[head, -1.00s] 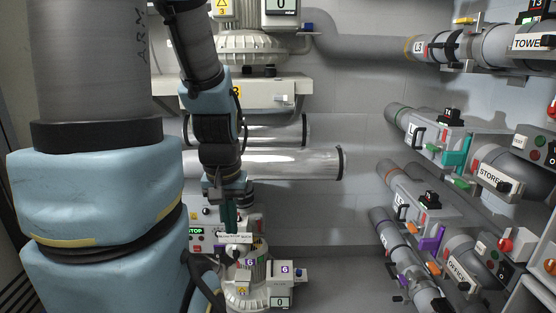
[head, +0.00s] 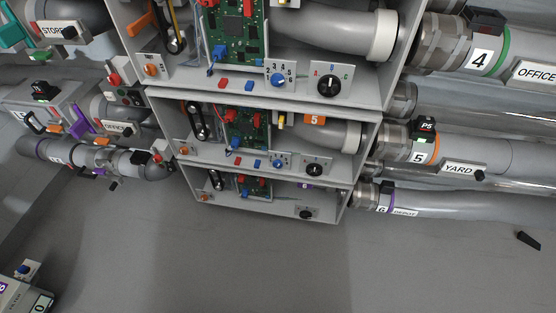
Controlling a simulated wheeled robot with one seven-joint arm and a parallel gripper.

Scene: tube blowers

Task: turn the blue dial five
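A blue dial (head: 279,163) sits on a small white plate at the front of the middle cabinet (head: 160,99), which has an orange label 5 (head: 315,119) inside. Its pointer setting is too small to read. Another blue dial (head: 278,79), with numbers around it, is on the cabinet above. A black knob (head: 314,169) is to the right of the middle cabinet's blue dial. My gripper and arm are out of view now, so nothing shows touching either dial.
Pipes labelled 4 (head: 480,57), 5 (head: 420,157) and 6 (head: 382,208) run right from the cabinets. Other pipes and valves, one with a purple handle (head: 82,123), stand at left. A box (head: 22,297) is at bottom left. The grey floor (head: 240,260) in front looks clear.

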